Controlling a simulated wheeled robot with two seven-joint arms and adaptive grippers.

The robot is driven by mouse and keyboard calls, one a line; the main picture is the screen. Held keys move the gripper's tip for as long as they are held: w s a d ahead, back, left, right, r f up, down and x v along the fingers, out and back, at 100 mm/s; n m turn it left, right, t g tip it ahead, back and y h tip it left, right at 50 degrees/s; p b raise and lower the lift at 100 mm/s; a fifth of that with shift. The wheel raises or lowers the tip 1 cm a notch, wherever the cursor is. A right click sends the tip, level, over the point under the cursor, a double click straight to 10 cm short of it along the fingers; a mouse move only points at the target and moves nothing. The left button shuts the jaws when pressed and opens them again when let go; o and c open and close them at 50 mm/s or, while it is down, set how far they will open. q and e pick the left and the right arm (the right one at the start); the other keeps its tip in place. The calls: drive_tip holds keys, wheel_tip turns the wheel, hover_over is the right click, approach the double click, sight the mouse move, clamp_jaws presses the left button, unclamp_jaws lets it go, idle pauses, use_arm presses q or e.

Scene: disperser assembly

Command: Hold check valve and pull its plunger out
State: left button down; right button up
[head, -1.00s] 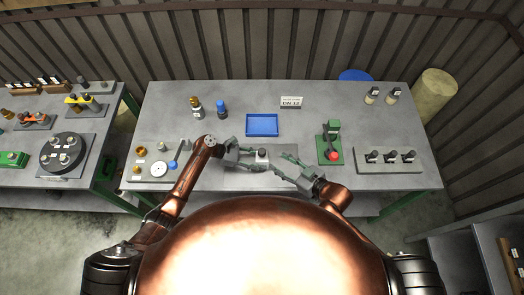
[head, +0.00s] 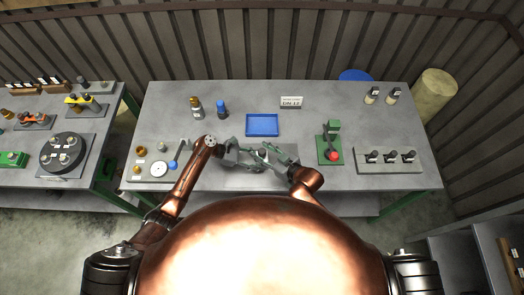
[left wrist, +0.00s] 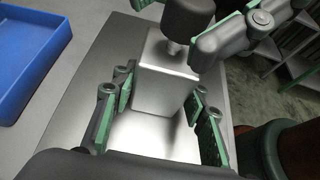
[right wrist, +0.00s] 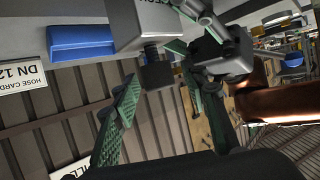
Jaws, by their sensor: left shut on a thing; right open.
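The check valve (left wrist: 165,85) is a shiny metal block with a dark round-headed plunger (left wrist: 187,18) on a short metal stem at one end. My left gripper (left wrist: 160,108) is shut on the block, its green-padded fingers on opposite sides. In the right wrist view the block (right wrist: 145,22) bears lettering, and its black plunger head (right wrist: 157,73) points towards my right gripper (right wrist: 158,85). My right gripper is open, its fingers on either side of the plunger head. In the head view my left gripper (head: 242,152) and right gripper (head: 274,154) meet above the table, largely hiding the valve.
A blue tray (head: 262,125) lies behind the grippers. A green press with a red knob (head: 330,150) and a grey rack (head: 388,163) stand to the right. A parts plate (head: 150,172) lies to the left. A hose card sign (head: 291,102) stands behind.

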drive_tip(key=shift+c, duration=0.2)
clamp_jaws()
idle(0.4)
